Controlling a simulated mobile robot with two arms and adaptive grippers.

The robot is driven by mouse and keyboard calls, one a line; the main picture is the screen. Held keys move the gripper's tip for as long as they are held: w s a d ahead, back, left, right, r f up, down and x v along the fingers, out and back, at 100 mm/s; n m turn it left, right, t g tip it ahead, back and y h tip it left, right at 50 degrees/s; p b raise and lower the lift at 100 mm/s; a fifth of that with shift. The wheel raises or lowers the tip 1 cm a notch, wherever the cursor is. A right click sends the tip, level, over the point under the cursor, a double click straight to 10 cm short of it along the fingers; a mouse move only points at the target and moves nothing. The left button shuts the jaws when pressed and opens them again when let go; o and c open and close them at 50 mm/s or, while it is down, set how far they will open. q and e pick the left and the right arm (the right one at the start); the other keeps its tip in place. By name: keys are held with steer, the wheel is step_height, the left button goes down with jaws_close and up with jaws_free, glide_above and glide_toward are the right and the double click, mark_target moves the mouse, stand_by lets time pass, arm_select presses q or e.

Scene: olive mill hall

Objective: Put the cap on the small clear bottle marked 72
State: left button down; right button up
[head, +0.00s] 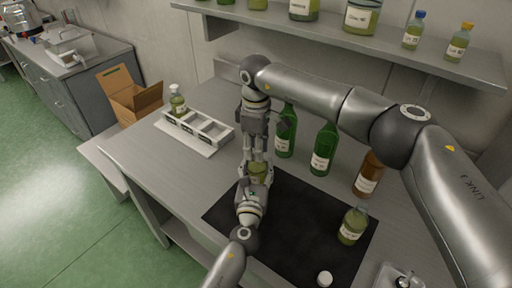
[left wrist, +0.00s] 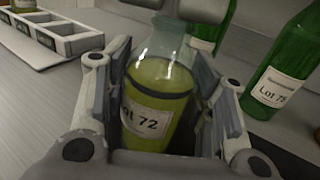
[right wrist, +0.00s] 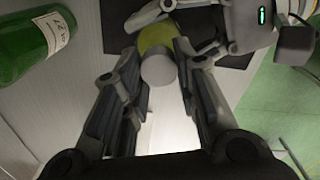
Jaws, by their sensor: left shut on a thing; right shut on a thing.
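The small clear bottle marked Lot 72 (left wrist: 150,105) holds yellow-green liquid and stands upright between the fingers of my left gripper (left wrist: 160,130). It also shows in the head view (head: 258,170), at the left edge of the black mat. My left gripper (head: 256,178) is shut on it. My right gripper (head: 257,150) comes down from above and is shut on a pale grey-white cap (right wrist: 158,70). In the right wrist view the cap lines up with the yellow bottle (right wrist: 155,38). The fingers hide whether cap and neck touch.
Another clear bottle (head: 352,226) and a loose white cap (head: 324,278) are on the black mat (head: 290,215). Green bottles (head: 322,150) and a brown bottle (head: 367,176) stand behind. A white compartment rack (head: 205,128) is at left, a metal tray (head: 385,275) at front right.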

steer(key=shift+m, duration=0.7)
steer(key=o, duration=0.7)
steer(key=shift+r, duration=2.25)
steer(key=shift+c, duration=0.3)
